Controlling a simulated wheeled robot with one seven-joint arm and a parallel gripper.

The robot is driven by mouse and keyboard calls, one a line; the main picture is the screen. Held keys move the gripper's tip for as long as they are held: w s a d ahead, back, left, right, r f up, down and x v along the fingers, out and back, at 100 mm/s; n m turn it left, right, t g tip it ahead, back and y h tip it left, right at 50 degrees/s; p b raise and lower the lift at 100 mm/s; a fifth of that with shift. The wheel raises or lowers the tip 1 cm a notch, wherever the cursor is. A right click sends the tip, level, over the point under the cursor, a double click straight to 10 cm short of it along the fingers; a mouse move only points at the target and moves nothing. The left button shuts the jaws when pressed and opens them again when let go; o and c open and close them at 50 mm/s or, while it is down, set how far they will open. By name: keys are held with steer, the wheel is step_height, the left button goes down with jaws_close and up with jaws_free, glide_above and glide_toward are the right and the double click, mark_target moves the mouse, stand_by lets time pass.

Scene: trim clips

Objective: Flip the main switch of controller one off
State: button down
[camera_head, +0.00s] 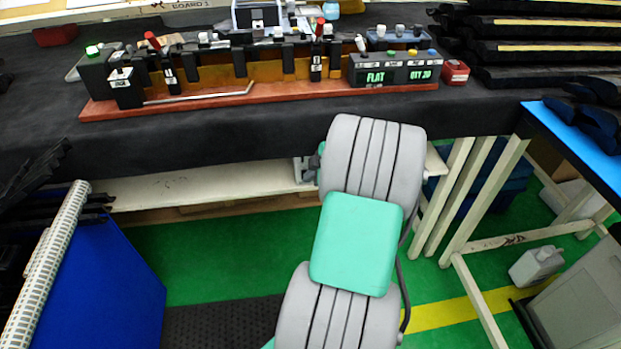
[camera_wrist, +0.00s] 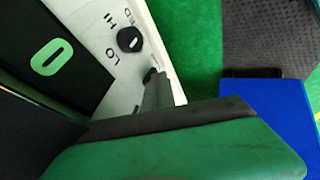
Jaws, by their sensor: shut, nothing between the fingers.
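In the wrist view a white panel (camera_wrist: 112,42) carries a round black knob (camera_wrist: 129,39) marked HI and LO. A dark display face (camera_wrist: 45,35) with a lit green 0 lies to its left. My gripper (camera_wrist: 153,80) is shut and empty, its narrow grey end close over the lower right part of the white panel. A small dark piece shows at its tip; I cannot tell whether it is the switch or part of the finger, or whether they touch. No main switch or controller number can be made out. My gripper is hidden in the head view.
The dark bench (camera_head: 250,130) bears a reddish board (camera_head: 260,97) with black clips and a FLAT display (camera_head: 376,77). A pale shelf (camera_head: 210,187) runs under it. A blue panel (camera_head: 100,285) stands lower left. White frame legs (camera_head: 475,190) stand right. Green floor (camera_head: 220,260) is open between.

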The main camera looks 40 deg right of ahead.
steer(key=shift+w+d+r, duration=0.1)
steer(key=shift+r, duration=0.7)
steer(key=s+a+r+p, duration=0.2)
steer(key=s+r, duration=0.6)
steer(key=s, duration=0.1)
steer(key=shift+r, duration=0.35)
